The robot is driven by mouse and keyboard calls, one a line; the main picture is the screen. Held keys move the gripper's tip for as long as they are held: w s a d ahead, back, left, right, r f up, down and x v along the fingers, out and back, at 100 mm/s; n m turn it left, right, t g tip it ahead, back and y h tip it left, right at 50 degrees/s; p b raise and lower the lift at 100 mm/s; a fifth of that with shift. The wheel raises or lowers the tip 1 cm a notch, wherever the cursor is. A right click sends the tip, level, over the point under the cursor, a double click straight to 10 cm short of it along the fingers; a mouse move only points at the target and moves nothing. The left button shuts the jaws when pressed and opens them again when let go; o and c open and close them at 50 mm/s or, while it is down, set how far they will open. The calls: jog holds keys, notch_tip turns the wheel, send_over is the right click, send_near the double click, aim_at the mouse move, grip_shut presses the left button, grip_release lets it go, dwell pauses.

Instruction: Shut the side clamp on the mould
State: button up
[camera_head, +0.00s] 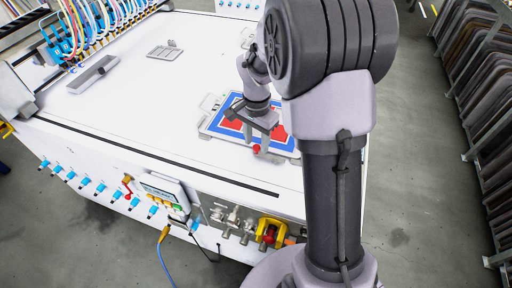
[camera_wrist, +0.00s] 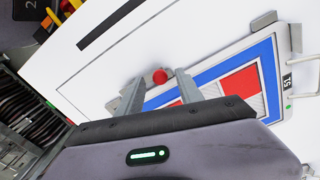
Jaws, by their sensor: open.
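The mould (camera_head: 227,127) is a flat plate with a blue, white and red face on the white table. It also shows in the wrist view (camera_wrist: 225,62), with a tag reading 51 at its right edge. The side clamp has a red knob (camera_wrist: 160,76) at the mould's near edge; the knob also shows in the head view (camera_head: 256,149). My gripper (camera_wrist: 158,88) is open, its two grey fingers apart, with the knob seen between and beyond the tips. I cannot tell whether they touch it. In the head view my gripper (camera_head: 250,131) is over the mould's near side, partly hiding it.
The white table (camera_head: 140,110) is mostly clear left of the mould. A grey tray (camera_head: 93,75) and a small plate (camera_head: 165,52) lie farther left. Blue fittings with hoses (camera_head: 75,35) stand at the back left. A control panel (camera_head: 163,190) and a yellow-red switch (camera_head: 270,232) are on the front side.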

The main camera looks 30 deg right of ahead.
jog(key=shift+f, duration=0.5)
grip_shut()
dwell(1.1)
